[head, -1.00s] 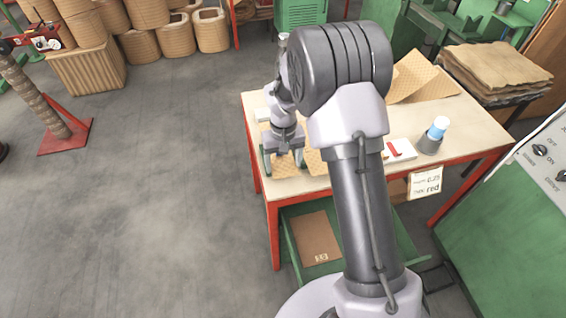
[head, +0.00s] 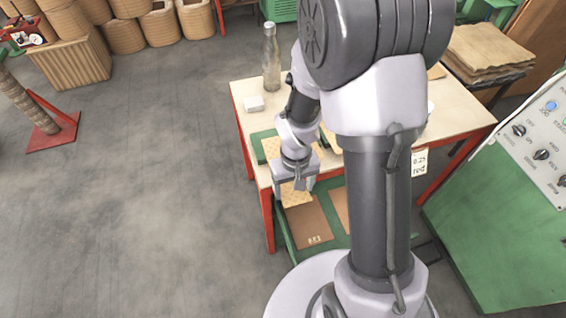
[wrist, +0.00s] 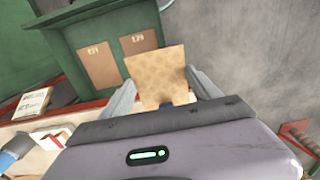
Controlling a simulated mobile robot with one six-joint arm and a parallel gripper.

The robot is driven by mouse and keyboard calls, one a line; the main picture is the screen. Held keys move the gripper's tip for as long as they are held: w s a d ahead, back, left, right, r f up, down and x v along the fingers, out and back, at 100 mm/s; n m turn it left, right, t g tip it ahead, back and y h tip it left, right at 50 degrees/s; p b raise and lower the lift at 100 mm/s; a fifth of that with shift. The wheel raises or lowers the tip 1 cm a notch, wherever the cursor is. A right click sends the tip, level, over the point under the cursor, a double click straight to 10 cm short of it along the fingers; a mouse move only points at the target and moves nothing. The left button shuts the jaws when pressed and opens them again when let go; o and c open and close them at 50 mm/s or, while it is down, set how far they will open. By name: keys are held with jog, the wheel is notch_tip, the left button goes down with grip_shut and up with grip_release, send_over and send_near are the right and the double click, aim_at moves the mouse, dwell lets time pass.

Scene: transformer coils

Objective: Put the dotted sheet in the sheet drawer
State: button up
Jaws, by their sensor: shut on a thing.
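My gripper (head: 296,184) is shut on the dotted sheet, a small tan piece with a faint pattern. In the wrist view the sheet (wrist: 157,72) stands out between the two fingers. In the head view only part of the sheet (head: 297,200) shows below the gripper, in front of the table's front edge. The green sheet drawer (head: 284,228) is low under the table, pulled out. Brown sheets lie in it side by side, also seen in the wrist view (wrist: 98,66) (wrist: 139,43). The held sheet appears above the drawer; its exact height is unclear.
The table (head: 244,90) has a red frame. A glass bottle (head: 271,62), a white block (head: 254,103) and a green-edged tray (head: 258,150) are on top. My arm hides much of the table. A green control cabinet (head: 500,220) stands at right.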

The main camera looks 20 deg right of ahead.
aim_at(274, 149)
jog(key=shift+s, duration=0.25)
jog(key=w+r, duration=0.1)
jog(key=w+r+b, duration=0.1)
jog(key=w+r, duration=0.1)
jog(key=w+a+r, duration=0.1)
jog(key=w, duration=0.1)
jog(key=shift+w+r, duration=0.2)
jog(key=shift+r, duration=0.2)
jog(key=s+f, duration=0.3)
jog(key=s+d+f+p, duration=0.1)
jog(key=s, duration=0.1)
jog(key=shift+s+f, duration=0.25)
jog(key=shift+f, duration=0.15)
jog(key=w+b, duration=0.1)
jog(key=w, duration=0.4)
jog(key=w+f, duration=0.1)
jog(key=w, duration=0.4)
jog(key=w+a+b, duration=0.1)
jog(key=w, duration=0.4)
jog(key=shift+w+f+b, duration=0.3)
jog(key=shift+b, duration=0.05)
jog(key=shift+w+f, duration=0.25)
jog(key=shift+f+b, duration=0.75)
jog(key=shift+f, duration=0.5)
jog(key=shift+s, duration=0.1)
